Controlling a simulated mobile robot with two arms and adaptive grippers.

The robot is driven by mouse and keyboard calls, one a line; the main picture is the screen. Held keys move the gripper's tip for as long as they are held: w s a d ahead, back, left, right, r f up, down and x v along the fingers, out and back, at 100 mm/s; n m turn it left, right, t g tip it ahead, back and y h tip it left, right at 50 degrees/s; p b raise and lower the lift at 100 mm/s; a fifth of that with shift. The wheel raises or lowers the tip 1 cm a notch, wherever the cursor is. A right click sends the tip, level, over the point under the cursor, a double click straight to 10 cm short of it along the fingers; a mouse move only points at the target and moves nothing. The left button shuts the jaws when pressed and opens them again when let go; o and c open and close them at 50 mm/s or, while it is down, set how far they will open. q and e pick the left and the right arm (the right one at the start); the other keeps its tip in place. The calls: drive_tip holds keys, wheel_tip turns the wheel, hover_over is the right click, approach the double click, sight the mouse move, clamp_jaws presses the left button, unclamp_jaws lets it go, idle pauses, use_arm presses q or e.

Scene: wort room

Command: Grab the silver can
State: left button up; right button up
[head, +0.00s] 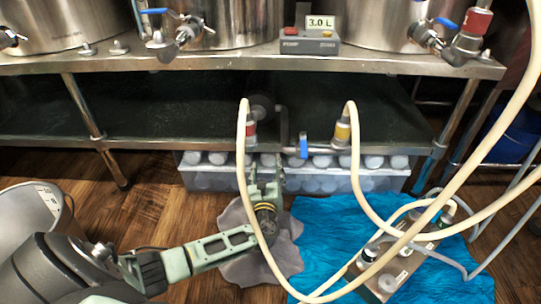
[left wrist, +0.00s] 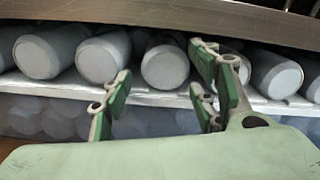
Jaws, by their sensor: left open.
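Several silver-grey cans lie in a row with their round ends facing out, under the low shelf in the head view. In the left wrist view one can (left wrist: 165,66) shows between the fingers of my left gripper (left wrist: 163,82), with another can (left wrist: 103,57) to its left. The fingers are apart and hold nothing; I cannot tell how far they are from the can. In the head view my left gripper (head: 265,177) is in front of the row and hides part of it. My right gripper is not in view.
A clear crate (head: 340,184) sits below the cans. A steel shelf edge (head: 200,143) runs just above. Pale hoses (head: 246,180) hang close to my left gripper. A pump (head: 395,270) stands on a blue cloth (head: 325,225). A grey cloth (head: 285,255) lies beneath my arm.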

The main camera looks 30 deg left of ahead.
sight(268, 162)
use_arm(q)
drive_tip(key=b+x, duration=0.4)
drive_tip(key=x, duration=0.1)
drive_tip(key=shift+w+d+f+b, duration=0.1)
drive_tip(key=shift+w+f+b, duration=0.1)
drive_tip(key=shift+f+b, duration=0.15)
drive_tip(key=shift+w+a+r, duration=0.15)
drive_tip(key=shift+w+a, duration=0.05)
drive_tip(key=shift+w, duration=0.1)
drive_tip(key=shift+c, duration=0.2)
drive_tip(key=c, duration=0.5)
